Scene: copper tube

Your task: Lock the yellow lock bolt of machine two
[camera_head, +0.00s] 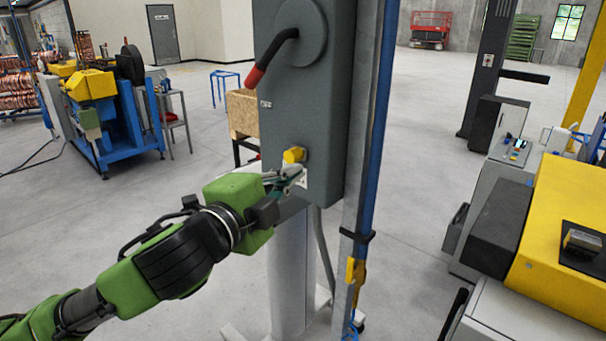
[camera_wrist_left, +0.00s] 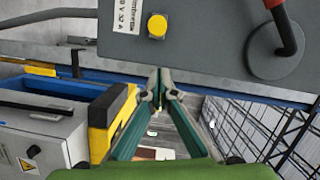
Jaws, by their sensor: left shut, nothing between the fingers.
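The yellow lock bolt (camera_head: 294,155) sticks out low on the front of a grey machine cabinet (camera_head: 300,110) in the head view. It also shows as a yellow knob in the left wrist view (camera_wrist_left: 157,25), near the top. My left gripper (camera_head: 296,172) is shut and empty, with its fingertips just below the bolt, beside the cabinet's lower edge. In the left wrist view its closed fingertips (camera_wrist_left: 158,88) point towards the cabinet and stand apart from the bolt. My right gripper is not in view.
A lever with a red grip (camera_head: 270,60) hangs from a round hub above the bolt. A blue and grey post (camera_head: 368,130) stands right of the cabinet. A yellow machine (camera_head: 555,240) is at the right, and a blue machine (camera_head: 120,130) stands further back left. Open floor lies between.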

